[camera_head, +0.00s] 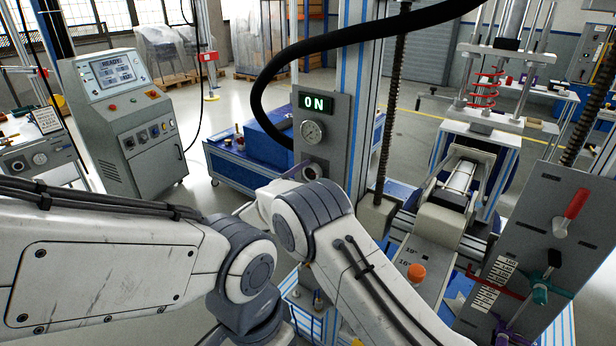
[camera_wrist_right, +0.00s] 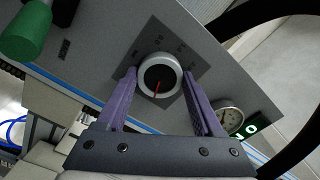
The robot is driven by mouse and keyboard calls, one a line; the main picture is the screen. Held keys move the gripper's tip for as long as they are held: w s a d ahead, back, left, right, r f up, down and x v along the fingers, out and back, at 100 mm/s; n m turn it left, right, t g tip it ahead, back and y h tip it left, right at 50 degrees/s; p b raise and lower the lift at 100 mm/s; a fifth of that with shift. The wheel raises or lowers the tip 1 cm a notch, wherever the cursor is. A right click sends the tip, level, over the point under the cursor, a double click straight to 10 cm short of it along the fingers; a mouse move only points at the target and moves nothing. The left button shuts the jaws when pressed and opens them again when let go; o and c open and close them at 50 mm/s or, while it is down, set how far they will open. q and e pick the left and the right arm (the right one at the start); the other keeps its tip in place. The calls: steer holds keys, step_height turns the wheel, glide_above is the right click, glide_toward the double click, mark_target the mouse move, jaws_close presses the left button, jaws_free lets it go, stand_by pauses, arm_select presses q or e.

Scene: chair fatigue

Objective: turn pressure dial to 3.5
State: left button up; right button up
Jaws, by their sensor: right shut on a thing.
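The pressure dial (camera_wrist_right: 160,78) is a round knob with a silver rim, a black face and a red pointer on a grey panel. In the right wrist view the pointer points down toward the gripper. In the head view the dial (camera_head: 312,172) is partly hidden by my right arm and gripper. My left arm comes in from the left, and its gripper is not in view.
A round gauge (camera_head: 312,131) and a green lit ON sign (camera_head: 313,101) sit above the dial. A thick black hose (camera_head: 262,90) loops beside the panel. A green handle (camera_wrist_right: 25,30) is near the dial's panel. A console (camera_head: 130,120) stands at left.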

steer(key=shift+n, duration=1.2)
steer(key=n, duration=0.2)
steer(key=shift+s+n, duration=0.1)
steer(key=shift+n, duration=0.3)
steer(key=n+p, duration=0.1)
steer(key=n, duration=0.5)
steer(key=shift+a+f+p, duration=0.1)
steer(key=shift+f+p, duration=0.05)
steer(key=shift+p, duration=0.25)
steer(key=shift+f+n, duration=0.1)
steer(key=shift+n, duration=0.2)
steer(key=o, duration=1.1)
steer(key=shift+o, duration=1.4)
